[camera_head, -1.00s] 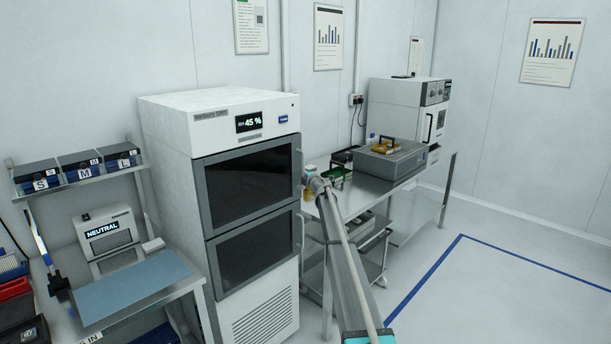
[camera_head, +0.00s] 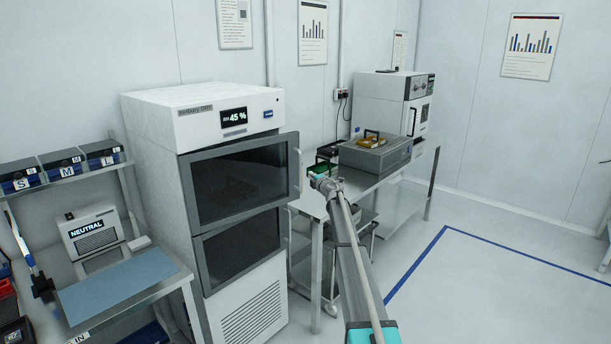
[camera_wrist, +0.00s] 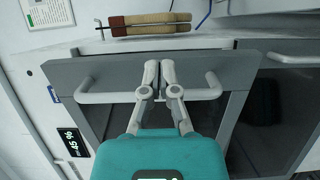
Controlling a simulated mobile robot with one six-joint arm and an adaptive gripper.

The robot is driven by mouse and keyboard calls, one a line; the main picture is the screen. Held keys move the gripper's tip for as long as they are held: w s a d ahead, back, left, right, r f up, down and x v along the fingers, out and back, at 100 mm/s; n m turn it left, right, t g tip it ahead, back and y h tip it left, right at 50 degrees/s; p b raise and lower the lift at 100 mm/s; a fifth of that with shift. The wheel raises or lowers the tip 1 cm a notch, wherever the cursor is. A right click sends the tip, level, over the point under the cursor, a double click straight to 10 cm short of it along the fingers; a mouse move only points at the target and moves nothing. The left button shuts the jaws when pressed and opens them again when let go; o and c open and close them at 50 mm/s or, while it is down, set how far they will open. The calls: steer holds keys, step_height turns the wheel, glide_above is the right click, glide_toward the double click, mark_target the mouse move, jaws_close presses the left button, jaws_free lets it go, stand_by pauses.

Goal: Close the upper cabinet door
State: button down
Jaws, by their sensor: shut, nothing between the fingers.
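The upper cabinet door (camera_head: 240,182) has a grey frame and a dark pane. It stands ajar, with its right edge swung out past the cabinet body (camera_head: 160,150). In the wrist view the door's grey frame (camera_wrist: 105,72) and its bar handle (camera_wrist: 205,92) are close up. My gripper (camera_wrist: 159,66) is shut and empty, its fingers crossing the middle of the handle. I cannot tell whether the fingertips are behind the bar or touch it.
The lower door (camera_head: 242,246) appears shut. A steel bench (camera_head: 385,180) with a grey case (camera_head: 376,155) and an oven-like unit (camera_head: 385,100) stands to the right. A workbench (camera_head: 165,297) is at left. Floor at right is open.

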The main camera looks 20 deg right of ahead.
steer(key=shift+s+d, duration=0.1)
steer(key=shift+s, duration=0.05)
stand_by(0.3)
steer(key=s+a+f+m+g+h, duration=0.3)
steer(key=s+m, duration=0.3)
steer(key=s, duration=0.4)
steer(key=s+a+f+m+g+h, duration=0.25)
steer(key=s+m, duration=0.25)
steer(key=s, duration=0.4)
steer(key=s+a+f+m+g+h, duration=0.2)
steer(key=s+f+m+h, duration=0.3)
steer(key=s, duration=0.5)
steer(key=s+a+f+m+g+y, duration=0.1)
steer(key=s+a+f+g+y, duration=0.1)
steer(key=s+a, duration=0.4)
steer(key=s+a+f+m+g+y, duration=0.1)
steer(key=s+a+f+g+y, duration=0.2)
steer(key=s, duration=1.2)
steer(key=s+a+f+m+g+y, duration=0.1)
steer(key=s+a+f+g+y, duration=0.2)
steer(key=s+a, duration=0.6)
steer(key=shift+s+m+g, duration=0.3)
steer(key=shift+s+g, duration=0.5)
steer(key=shift+g, duration=0.35)
steer(key=shift+s+f, duration=0.1)
steer(key=shift+s, duration=0.05)
